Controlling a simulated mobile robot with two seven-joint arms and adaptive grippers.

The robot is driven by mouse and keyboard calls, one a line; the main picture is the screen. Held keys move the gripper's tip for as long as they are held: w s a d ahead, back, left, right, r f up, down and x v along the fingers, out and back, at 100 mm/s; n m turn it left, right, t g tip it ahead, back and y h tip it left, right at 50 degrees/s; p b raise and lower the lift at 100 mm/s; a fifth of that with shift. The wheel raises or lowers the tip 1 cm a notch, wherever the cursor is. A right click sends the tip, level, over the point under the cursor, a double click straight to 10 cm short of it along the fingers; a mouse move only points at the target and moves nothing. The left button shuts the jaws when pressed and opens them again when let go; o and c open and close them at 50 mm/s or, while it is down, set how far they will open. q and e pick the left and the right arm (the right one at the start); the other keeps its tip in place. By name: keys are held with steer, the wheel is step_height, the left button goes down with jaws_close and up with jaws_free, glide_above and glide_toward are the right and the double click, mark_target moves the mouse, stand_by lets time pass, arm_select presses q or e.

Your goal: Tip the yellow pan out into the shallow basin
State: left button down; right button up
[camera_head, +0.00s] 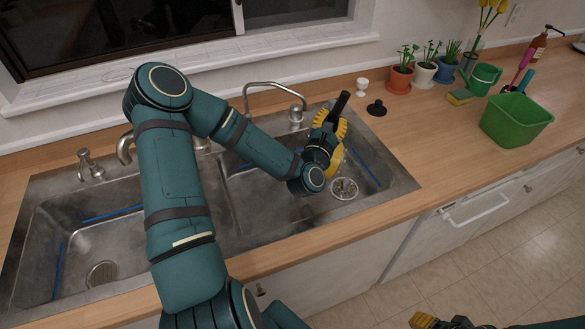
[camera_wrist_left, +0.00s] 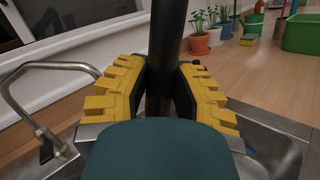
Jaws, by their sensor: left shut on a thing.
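The yellow pan (camera_head: 337,161) is over the right basin of the sink, mostly hidden behind my left gripper and wrist. It looks steeply tilted, with its black handle (camera_head: 341,103) pointing up. My left gripper (camera_head: 329,124) is shut on that handle; in the left wrist view the dark handle (camera_wrist_left: 166,55) stands between the yellow finger pads. The right basin (camera_head: 262,205) seems the shallower one, but its depth is hard to judge. A round drain (camera_head: 344,188) with small bits in or on it lies below the pan. My right gripper (camera_head: 428,321) shows only partly at the bottom edge.
The left basin (camera_head: 78,255) is empty. A curved faucet (camera_head: 272,86) stands behind the sink. On the counter are a white cup (camera_head: 362,87), a black stopper (camera_head: 376,108), potted plants (camera_head: 424,72), a sponge (camera_head: 460,96) and a green tub (camera_head: 515,122).

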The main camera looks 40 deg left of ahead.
arm_select(q)
steer(key=shift+s+a+r, duration=0.1)
steer(key=shift+r, duration=0.05)
steer(key=shift+s+a+r+n, duration=0.15)
steer(key=shift+a+n, duration=0.1)
steer(key=shift+n, duration=0.15)
